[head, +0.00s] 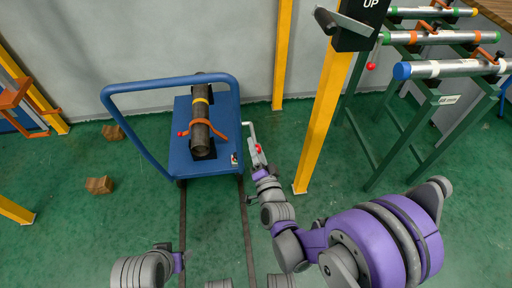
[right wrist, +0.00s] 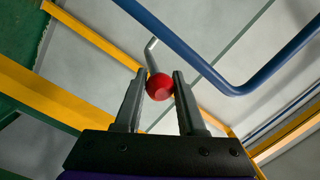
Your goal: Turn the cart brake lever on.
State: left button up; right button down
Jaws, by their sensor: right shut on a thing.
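The blue cart (head: 178,150) stands on the green floor, with a grey bent brake lever (head: 249,130) at its right side. The lever ends in a red ball knob (head: 258,148). My right gripper (head: 258,152) is at that knob. In the right wrist view the red knob (right wrist: 159,86) sits between the two fingertips of my right gripper (right wrist: 160,88), which is shut on it. The lever's grey rod (right wrist: 151,56) runs upward from the knob.
A dark pipe (head: 202,135) with an orange clamp lies on the cart. A yellow post (head: 322,120) stands right of the lever, close to my right arm. Green racks (head: 415,135) with pipes are further right. Small brown boxes (head: 99,185) lie on the floor at left.

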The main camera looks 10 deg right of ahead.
jog(key=shift+f, duration=0.1)
dwell(0.4)
jog(key=c, duration=0.5)
grip_release()
jog(key=shift+w+d, duration=0.1)
jog(key=shift+s, duration=0.3)
jog(key=s+d, duration=0.1)
jog(key=s, duration=0.9)
jog(key=shift+s+d+b, duration=0.15)
jog(key=shift+d+b, duration=0.05)
jog(key=shift+b, duration=0.1)
